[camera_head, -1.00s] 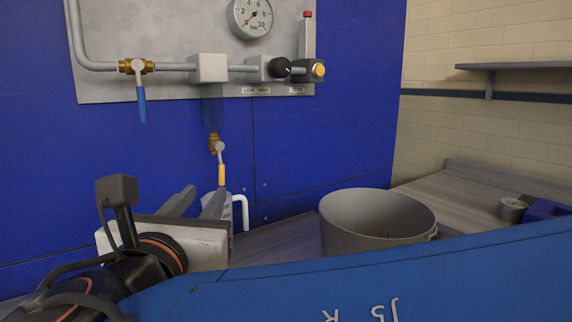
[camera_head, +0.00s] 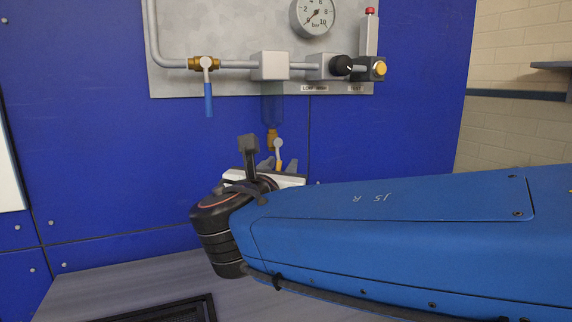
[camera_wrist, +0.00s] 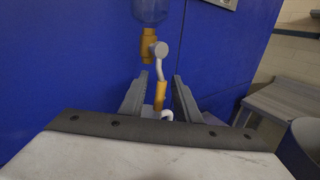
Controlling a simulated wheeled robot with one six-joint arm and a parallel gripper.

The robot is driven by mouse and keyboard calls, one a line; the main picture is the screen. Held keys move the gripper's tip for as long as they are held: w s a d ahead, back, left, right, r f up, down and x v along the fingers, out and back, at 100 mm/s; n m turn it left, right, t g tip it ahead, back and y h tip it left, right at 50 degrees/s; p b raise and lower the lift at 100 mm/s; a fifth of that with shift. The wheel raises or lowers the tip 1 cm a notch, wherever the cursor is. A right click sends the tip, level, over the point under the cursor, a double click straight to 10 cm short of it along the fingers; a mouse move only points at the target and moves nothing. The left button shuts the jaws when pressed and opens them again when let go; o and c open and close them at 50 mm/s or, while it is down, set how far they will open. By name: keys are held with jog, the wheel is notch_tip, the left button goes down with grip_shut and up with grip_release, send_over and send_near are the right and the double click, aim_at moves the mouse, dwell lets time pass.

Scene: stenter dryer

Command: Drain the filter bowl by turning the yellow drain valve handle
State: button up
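The translucent blue filter bowl (camera_head: 272,108) hangs under the pipe on the grey panel; its lower end shows in the wrist view (camera_wrist: 150,10). Below it is the brass drain valve (camera_wrist: 149,45), with a round grey hub and a bent lever. The yellow handle (camera_wrist: 160,95) points down from it. My gripper (camera_wrist: 160,82) is open, with one finger on each side of the handle and gaps visible between. In the head view, my gripper (camera_head: 283,166) is just below the valve, and my wrist and arm hide most of the handle.
A brass valve with a blue handle (camera_head: 208,98) is on the pipe to the left. A gauge (camera_head: 313,14), black knob (camera_head: 342,66) and yellow button (camera_head: 380,69) are to the right. A grey bucket (camera_wrist: 303,148) stands at right in the wrist view.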

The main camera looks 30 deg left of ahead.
jog(key=shift+x, duration=0.9)
grip_shut()
